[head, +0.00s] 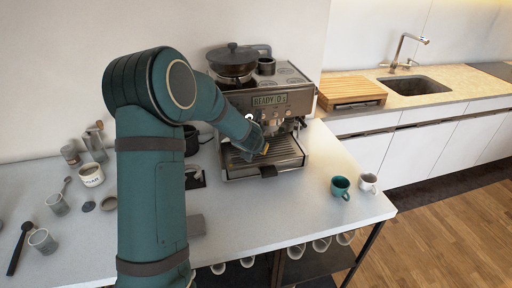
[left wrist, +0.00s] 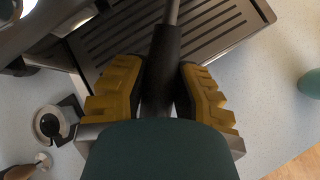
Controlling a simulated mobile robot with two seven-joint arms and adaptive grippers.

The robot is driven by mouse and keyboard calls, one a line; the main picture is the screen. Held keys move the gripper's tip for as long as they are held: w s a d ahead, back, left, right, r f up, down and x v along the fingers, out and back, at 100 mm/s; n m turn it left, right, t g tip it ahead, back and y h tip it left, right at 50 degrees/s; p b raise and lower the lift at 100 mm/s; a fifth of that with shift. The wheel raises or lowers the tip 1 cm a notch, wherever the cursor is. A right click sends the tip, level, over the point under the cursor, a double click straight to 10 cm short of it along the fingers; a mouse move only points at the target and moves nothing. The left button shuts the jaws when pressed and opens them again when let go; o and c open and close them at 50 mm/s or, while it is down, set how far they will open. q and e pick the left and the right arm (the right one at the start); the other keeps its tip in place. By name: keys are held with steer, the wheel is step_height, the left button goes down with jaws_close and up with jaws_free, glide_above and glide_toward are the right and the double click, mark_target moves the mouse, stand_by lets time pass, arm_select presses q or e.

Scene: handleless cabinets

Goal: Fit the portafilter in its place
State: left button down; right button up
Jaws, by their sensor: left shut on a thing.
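The espresso machine (head: 272,98) stands at the back of the white table with its display lit. My left gripper (head: 264,149) reaches in front of it, over the slotted drip tray (head: 285,152). In the left wrist view the yellow fingers (left wrist: 162,95) are closed on both sides of the black portafilter handle (left wrist: 163,55). A metal neck (left wrist: 172,10) runs up from the handle out of the picture. The portafilter's basket is hidden, so I cannot tell whether it touches the machine's group. My right gripper is in neither view.
Cups and small tools, including a white mug (head: 91,176), lie on the left of the table. A teal cup (head: 340,187) and a white cup (head: 367,182) stand at the right edge. The table front is mostly clear. A sink counter (head: 440,100) is beyond.

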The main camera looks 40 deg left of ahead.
arm_select(q)
steer(key=shift+r+p, duration=0.8)
steer(key=shift+r, duration=0.55)
stand_by(1.7)
steer(key=shift+w+d+n+y, duration=0.2)
steer(key=shift+d+n+y, duration=0.2)
steer(key=shift+d+n, duration=0.2)
stand_by(0.3)
stand_by(0.7)
steer(key=shift+w+d+n+g+y+p, duration=0.15)
steer(key=shift+d+n+g+y+p, duration=0.2)
steer(key=shift+d+n, duration=0.2)
stand_by(0.4)
stand_by(0.6)
steer(key=shift+w+d+n+g+y, duration=0.25)
steer(key=shift+d+n+y, duration=0.25)
steer(key=shift+n, duration=0.15)
stand_by(0.4)
stand_by(0.7)
